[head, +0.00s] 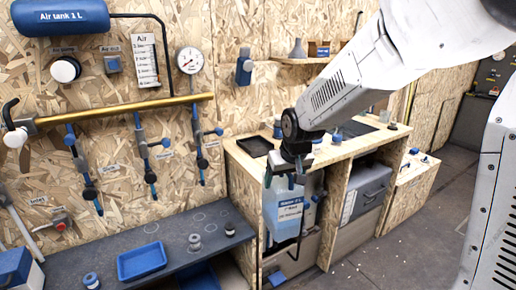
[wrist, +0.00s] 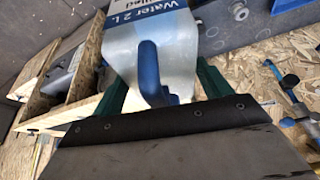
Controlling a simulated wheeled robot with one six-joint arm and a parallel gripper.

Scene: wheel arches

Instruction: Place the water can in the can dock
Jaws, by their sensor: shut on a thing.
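The water can (head: 284,213) is pale and translucent with a blue band and the words "Water 2 L". It hangs roughly upright below my gripper (head: 289,181), in front of or inside the bench's left opening; I cannot tell which. In the wrist view my gripper (wrist: 160,84) has its two green fingers either side of the blue handle of the water can (wrist: 190,48), and it is shut on that handle. I cannot make out the can dock for certain. The can's underside is not clear to see.
The wooden bench (head: 335,150) has upright dividers close to the can and carries a black tray (head: 254,146). A grey case (head: 368,192) fills its right opening. A low dark shelf (head: 180,261) at left holds a blue tray (head: 142,262) and small fittings. Floor at right is open.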

